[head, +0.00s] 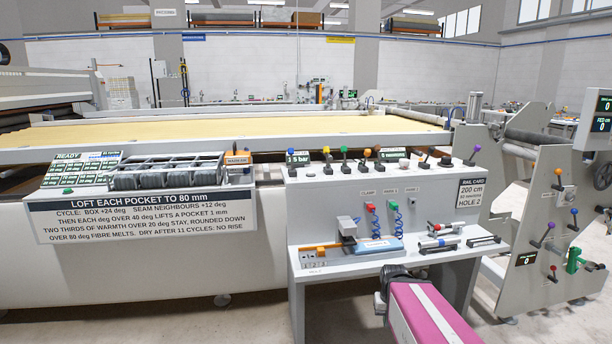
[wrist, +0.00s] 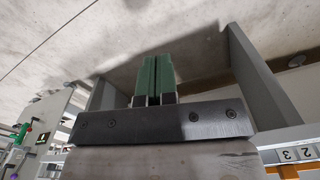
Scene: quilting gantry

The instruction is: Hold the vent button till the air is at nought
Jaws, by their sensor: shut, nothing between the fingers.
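The grey control console (head: 345,225) stands at centre right in the head view. A small display (head: 298,157) at its top left reads what looks like 1 5 bar, though the text is small. Several levers with coloured knobs (head: 345,150) line the top. I cannot tell which control is the vent button, as no such label is readable. My gripper (head: 397,270) is low in front of the console shelf, apart from the controls and partly hidden by my magenta arm. In the wrist view its green fingers (wrist: 154,76) are shut together and empty, over floor.
A shelf with a blue-based device (head: 380,244), red and green plugs (head: 369,207) and rods juts from the console. A sign board (head: 140,213) hangs left below a quilting bed (head: 220,135). A grey machine with levers (head: 545,220) stands right. Floor in front is clear.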

